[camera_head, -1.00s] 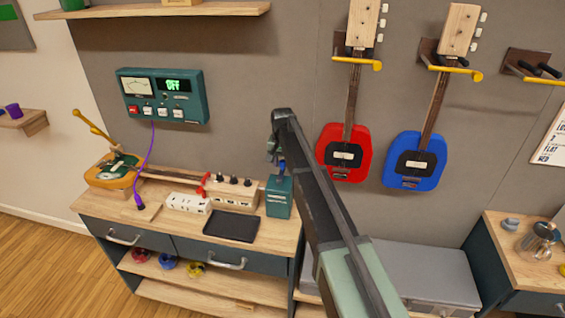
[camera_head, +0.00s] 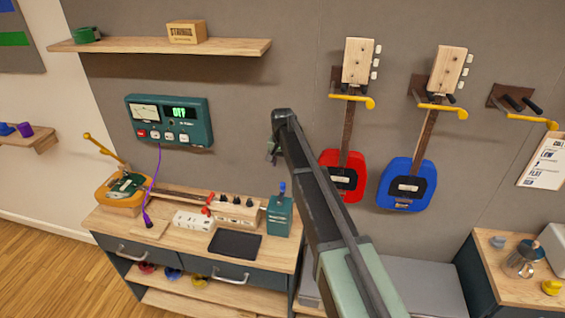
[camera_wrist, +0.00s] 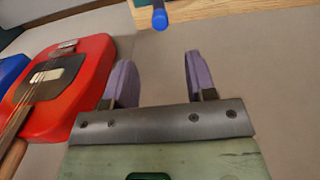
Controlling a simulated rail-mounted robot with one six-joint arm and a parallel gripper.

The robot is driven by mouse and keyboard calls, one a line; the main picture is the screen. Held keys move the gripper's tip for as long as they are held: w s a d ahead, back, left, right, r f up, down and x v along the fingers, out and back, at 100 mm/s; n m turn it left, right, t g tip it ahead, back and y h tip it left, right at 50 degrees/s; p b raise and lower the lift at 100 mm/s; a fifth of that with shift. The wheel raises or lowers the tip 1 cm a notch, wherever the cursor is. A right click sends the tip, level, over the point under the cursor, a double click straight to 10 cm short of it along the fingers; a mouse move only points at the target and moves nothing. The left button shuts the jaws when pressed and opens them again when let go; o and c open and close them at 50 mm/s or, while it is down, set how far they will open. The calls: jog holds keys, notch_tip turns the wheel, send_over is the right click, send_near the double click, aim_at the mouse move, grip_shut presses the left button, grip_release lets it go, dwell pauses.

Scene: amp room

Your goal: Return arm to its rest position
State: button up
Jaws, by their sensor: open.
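My arm (camera_head: 320,205) reaches up from the lower right in the head view. Its far end is a little left of the red guitar, in front of the grey wall panel. My gripper (camera_wrist: 156,80) shows in the wrist view with its two purple fingers spread apart and nothing between them. In the head view the fingers are too small and hidden to make out clearly. The red guitar (camera_head: 345,185) hangs on the wall and is partly behind my arm. It also shows at the left of the wrist view (camera_wrist: 85,80), beside the fingers.
A blue guitar (camera_head: 403,190) hangs to the right. A teal meter box (camera_head: 199,132) reading OFF is on the wall. The workbench (camera_head: 185,240) holds a yellow-bodied guitar (camera_head: 120,193), a black pad (camera_head: 235,244) and a teal box with a blue top (camera_head: 279,217). A shelf (camera_head: 160,46) is above.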

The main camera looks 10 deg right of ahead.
dwell(0.3)
jog(key=s+d+f+n+b, duration=0.1)
jog(key=s+f+b, duration=0.1)
jog(key=s, duration=1)
jog(key=s+d+f+n+b, duration=0.1)
jog(key=s+f+b, duration=0.2)
jog(key=s, duration=0.9)
jog(key=s+f+n+b, duration=0.2)
jog(key=s+b, duration=0.1)
jog(key=s, duration=0.9)
jog(key=shift+s+d+f, duration=0.4)
jog(key=shift+c, duration=0.5)
